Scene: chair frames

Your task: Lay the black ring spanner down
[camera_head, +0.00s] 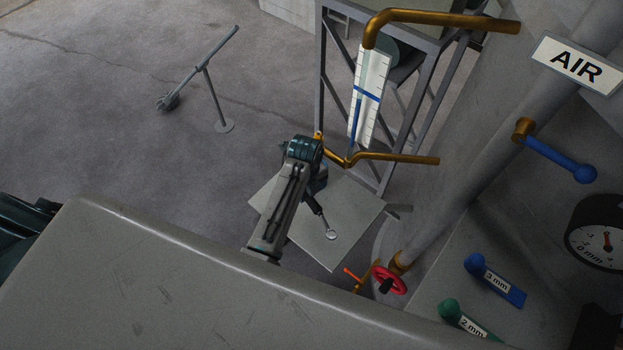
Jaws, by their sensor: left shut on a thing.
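My left arm reaches out over the grey front edge, and my left gripper (313,196) is at its far end, partly hidden by the arm's own links. It is shut on the black ring spanner (319,214). The spanner's dark shank points down and to the right, with its pale ring end (331,236) lowest in the picture. The spanner shows against a flat grey plate (357,205). I cannot tell whether the ring touches the plate. My right gripper is not in view.
A brass pipe (395,158) and a scaled gauge (369,95) on a metal frame stand just behind the gripper. A red handwheel (389,280) is at the lower right. Blue (497,281) and green (466,318) tagged tools lie further right. Open floor with a metal stand (212,90) is at left.

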